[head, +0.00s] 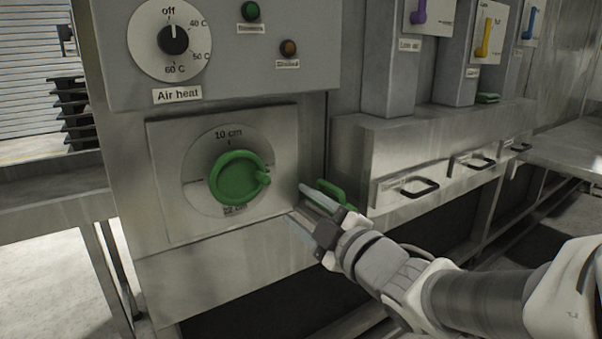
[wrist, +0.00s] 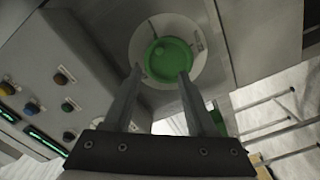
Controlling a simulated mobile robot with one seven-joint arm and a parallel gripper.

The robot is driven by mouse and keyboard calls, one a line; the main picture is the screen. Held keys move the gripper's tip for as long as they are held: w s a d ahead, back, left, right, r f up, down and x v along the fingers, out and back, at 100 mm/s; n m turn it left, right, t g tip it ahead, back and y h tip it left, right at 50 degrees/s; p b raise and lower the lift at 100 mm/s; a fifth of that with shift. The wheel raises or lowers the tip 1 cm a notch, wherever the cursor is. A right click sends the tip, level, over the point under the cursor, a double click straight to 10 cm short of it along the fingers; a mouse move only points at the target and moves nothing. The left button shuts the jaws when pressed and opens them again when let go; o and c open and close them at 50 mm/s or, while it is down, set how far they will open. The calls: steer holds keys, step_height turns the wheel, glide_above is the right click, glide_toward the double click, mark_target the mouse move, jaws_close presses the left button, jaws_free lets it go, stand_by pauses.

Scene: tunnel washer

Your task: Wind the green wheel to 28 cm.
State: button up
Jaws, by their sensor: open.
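The green wheel (head: 239,177) is mounted on a round pale dial on the metal panel, at the left of centre in the head view. Its handle knob sits at the wheel's right side. The dial reads "10 cm" at the top; the lower label is partly hidden by the wheel. My gripper (head: 296,204) is open and empty, to the right of the wheel and apart from it in the head view. In the wrist view the green wheel (wrist: 168,59) shows beyond and between the two fingers (wrist: 158,92).
Above the wheel is an "Air heat" knob (head: 173,40), with a green button (head: 250,11) and an amber button (head: 288,48). A green handle (head: 331,190) lies just behind my gripper. Black drawer handles (head: 416,187) stick out along the right.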

mark_target(267, 181)
steer(key=b+x, duration=0.1)
steer(key=x, duration=1.1)
steer(key=shift+w+a, duration=0.2)
jaws_close()
